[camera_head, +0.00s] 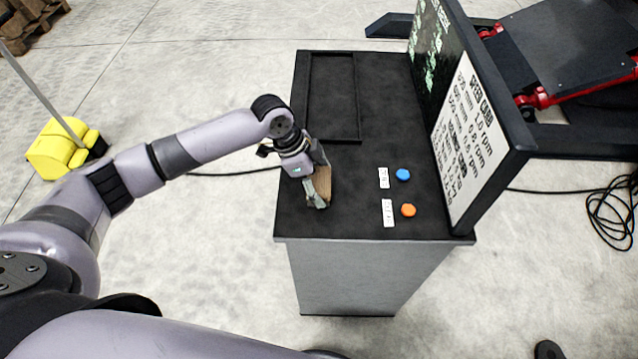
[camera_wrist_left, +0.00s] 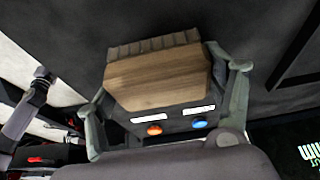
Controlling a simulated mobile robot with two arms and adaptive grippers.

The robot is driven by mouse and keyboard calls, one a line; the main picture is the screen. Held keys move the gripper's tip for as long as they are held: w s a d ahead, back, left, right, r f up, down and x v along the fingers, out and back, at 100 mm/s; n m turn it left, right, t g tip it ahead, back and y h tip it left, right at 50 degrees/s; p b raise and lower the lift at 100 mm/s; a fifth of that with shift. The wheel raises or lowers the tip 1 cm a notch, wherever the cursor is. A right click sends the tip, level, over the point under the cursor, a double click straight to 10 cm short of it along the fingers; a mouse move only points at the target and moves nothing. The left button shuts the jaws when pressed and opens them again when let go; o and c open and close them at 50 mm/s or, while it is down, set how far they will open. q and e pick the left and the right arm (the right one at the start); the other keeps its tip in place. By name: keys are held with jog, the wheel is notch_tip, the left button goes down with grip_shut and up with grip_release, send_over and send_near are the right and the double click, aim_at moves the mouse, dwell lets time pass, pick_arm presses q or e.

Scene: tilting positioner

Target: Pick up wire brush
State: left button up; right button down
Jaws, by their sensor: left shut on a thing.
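The wire brush (camera_head: 323,180) is a wooden block over the dark top of the console, near its left edge. In the left wrist view the brush (camera_wrist_left: 158,82) shows its wood grain face, with a row of grey-brown bristles along its far edge. My left gripper (camera_head: 316,190) is shut on the brush, with one finger on each side of the block. Its fingers (camera_wrist_left: 166,90) also show in the left wrist view. I cannot tell whether the brush touches the console top. My right gripper is not in view.
The console top (camera_head: 385,90) has a shallow tray (camera_head: 333,95) at the back left. A blue button (camera_head: 403,174) and an orange button (camera_head: 408,210) with white labels sit right of the brush. An upright sign panel (camera_head: 465,130) stands along the right edge.

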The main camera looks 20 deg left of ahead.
aim_at(319, 179)
pick_arm(q)
jog(key=c, duration=0.5)
jog(key=shift+c, duration=0.2)
jog(key=shift+r, duration=0.1)
notch_tip(319, 179, up, 20)
jog(key=b, duration=0.2)
